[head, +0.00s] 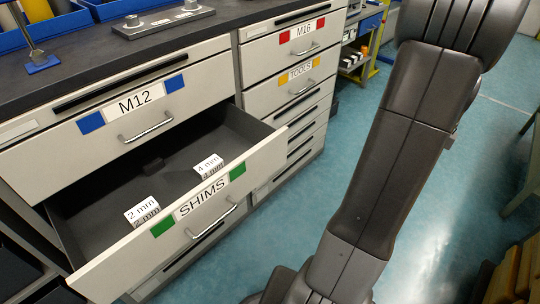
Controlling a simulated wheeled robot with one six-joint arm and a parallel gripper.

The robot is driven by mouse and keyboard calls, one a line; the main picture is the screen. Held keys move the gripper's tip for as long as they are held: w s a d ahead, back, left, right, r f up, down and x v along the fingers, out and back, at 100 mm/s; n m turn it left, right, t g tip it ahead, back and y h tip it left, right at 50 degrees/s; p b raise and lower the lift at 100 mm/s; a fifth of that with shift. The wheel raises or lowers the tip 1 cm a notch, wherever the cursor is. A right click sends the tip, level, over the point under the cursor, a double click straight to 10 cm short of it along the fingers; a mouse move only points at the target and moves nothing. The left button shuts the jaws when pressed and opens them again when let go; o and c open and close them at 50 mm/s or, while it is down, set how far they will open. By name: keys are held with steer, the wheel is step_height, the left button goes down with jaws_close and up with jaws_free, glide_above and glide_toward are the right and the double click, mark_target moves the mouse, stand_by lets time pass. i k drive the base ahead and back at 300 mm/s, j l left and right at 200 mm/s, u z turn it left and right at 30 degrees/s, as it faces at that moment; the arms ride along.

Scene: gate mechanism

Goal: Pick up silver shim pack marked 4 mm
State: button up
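The shim pack marked 4 mm (208,166) lies in the open drawer labelled SHIMS (95,232), near its right end and close to the front panel. Its white label faces up, and the front panel hides its lower part. A second pack marked 2 mm (142,212) lies in the same drawer, to the left. My arm stands at the right of the view, outside the drawer. My gripper is not in view.
The closed M12 drawer (190,105) is right above the open one. To the right are closed drawers marked M16 (270,50) and TOOLS (268,97). The worktop (75,55) holds blue bins and a metal plate. Blue floor (305,210) is clear before the drawers.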

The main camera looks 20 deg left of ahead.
mark_target(208, 166)
steer(key=i+l+u, duration=0.2)
steer(key=l+u, duration=0.15)
steer(key=i+l+u, duration=0.1)
steer(key=l+u, duration=0.25)
steer(key=i+l+u, duration=0.1)
steer(key=l+u, duration=0.3)
steer(key=i+j+u, duration=0.1)
steer(key=u, duration=0.35)
steer(key=i+j+u, duration=0.1)
steer(key=u, duration=0.35)
steer(key=i+j+u, duration=0.1)
steer(key=u, duration=0.35)
steer(key=i+u, duration=0.1)
steer(key=u, duration=0.35)
